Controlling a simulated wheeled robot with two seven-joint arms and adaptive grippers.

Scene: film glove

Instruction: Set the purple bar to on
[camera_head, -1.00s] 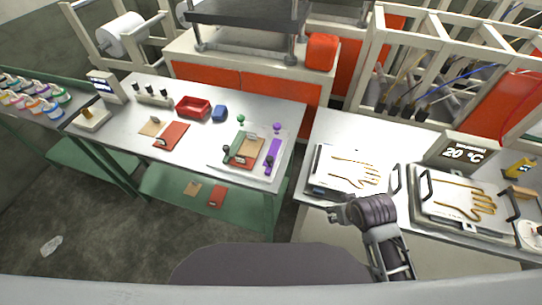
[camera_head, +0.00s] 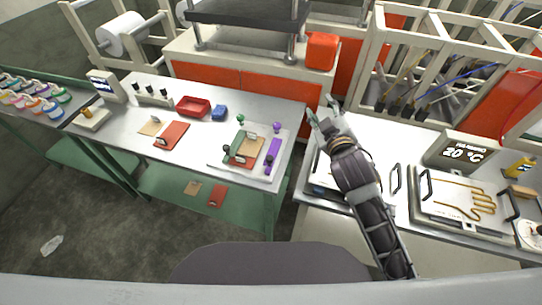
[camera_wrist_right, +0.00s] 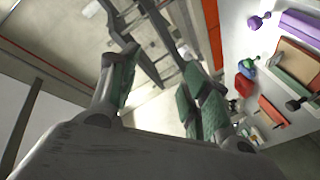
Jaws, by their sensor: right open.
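The purple bar (camera_head: 273,152) lies on the right part of a light board (camera_head: 218,158) on the left table. A dark knob (camera_head: 268,161) sits at its near end, and a purple ball knob (camera_head: 277,126) stands just beyond its far end. In the right wrist view the purple bar (camera_wrist_right: 301,27) shows at the upper right. My right gripper (camera_head: 322,106) is open and empty, raised above the gap between the two tables, to the right of the bar and apart from it. Its fingers (camera_wrist_right: 160,88) show green pads in the wrist view. My left gripper is out of view.

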